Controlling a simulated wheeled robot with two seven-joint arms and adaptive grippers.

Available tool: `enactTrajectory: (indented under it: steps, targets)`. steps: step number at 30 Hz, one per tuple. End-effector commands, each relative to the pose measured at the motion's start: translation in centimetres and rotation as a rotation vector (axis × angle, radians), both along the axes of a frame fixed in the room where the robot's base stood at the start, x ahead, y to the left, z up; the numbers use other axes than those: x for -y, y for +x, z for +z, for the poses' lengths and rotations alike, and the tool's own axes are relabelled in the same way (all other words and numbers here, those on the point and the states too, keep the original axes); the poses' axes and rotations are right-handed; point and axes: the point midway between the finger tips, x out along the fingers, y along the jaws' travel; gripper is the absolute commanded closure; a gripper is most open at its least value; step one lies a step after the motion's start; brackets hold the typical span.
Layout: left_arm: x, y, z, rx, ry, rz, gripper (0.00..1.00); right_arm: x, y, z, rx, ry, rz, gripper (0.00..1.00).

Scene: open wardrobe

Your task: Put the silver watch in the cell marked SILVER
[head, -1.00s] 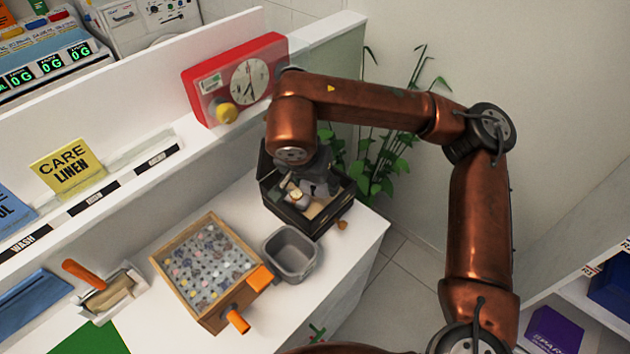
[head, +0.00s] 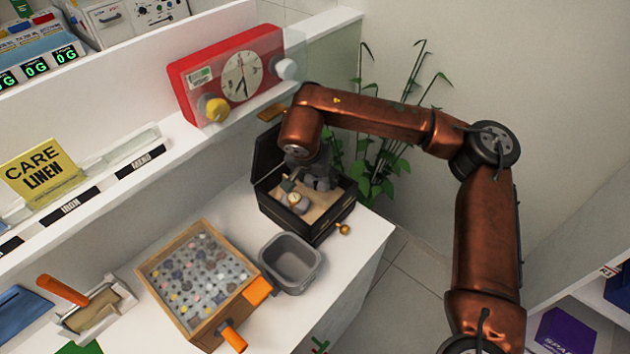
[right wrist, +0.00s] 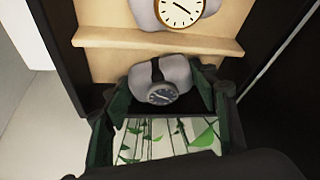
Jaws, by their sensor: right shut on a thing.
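The black watch box (head: 318,235) stands open on the white counter, with a tan interior. My right gripper (head: 310,180) reaches down into its back part. In the right wrist view my right gripper (right wrist: 162,92) is shut on a grey cushion that carries the silver watch (right wrist: 161,93), which has a dark face and black strap. A tan divider (right wrist: 150,47) separates it from another cushion with a gold-rimmed, white-faced watch (right wrist: 180,10). That gold watch (head: 294,198) also shows in the head view; the silver one is hidden there. No SILVER marking is readable. My left gripper is out of view.
A grey bin (head: 290,262) stands close in front of the box, beside a wooden tray of small pieces (head: 247,307) with orange handles. A red timer (head: 192,88) stands on the ledge behind. A plant (head: 375,165) is beyond the counter's right end.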

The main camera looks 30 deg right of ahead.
Motion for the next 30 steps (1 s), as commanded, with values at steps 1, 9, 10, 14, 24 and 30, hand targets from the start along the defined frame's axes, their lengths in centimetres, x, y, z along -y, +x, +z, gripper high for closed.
enactTrajectory:
  steps: [1, 9, 10, 14, 24, 30]
  targets:
    - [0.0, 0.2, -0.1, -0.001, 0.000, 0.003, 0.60, 0.0, 0.0, -0.5, 0.000, 0.000, 0.000, 0.72]
    - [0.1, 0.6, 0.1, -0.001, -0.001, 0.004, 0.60, 0.0, 0.0, -0.5, 0.002, 0.001, 0.000, 0.72]
    - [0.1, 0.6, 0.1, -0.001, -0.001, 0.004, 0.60, 0.0, 0.0, -0.5, 0.002, 0.001, 0.000, 0.72]
    - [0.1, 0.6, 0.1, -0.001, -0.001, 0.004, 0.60, 0.0, 0.0, -0.7, 0.001, 0.001, -0.001, 0.44]
    - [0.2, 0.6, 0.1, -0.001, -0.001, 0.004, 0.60, -0.1, 0.0, -0.7, 0.001, 0.001, -0.001, 0.39]
    - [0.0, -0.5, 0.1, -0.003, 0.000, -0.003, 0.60, -0.5, -0.4, 1.2, 0.004, 0.001, 0.000, 0.39]
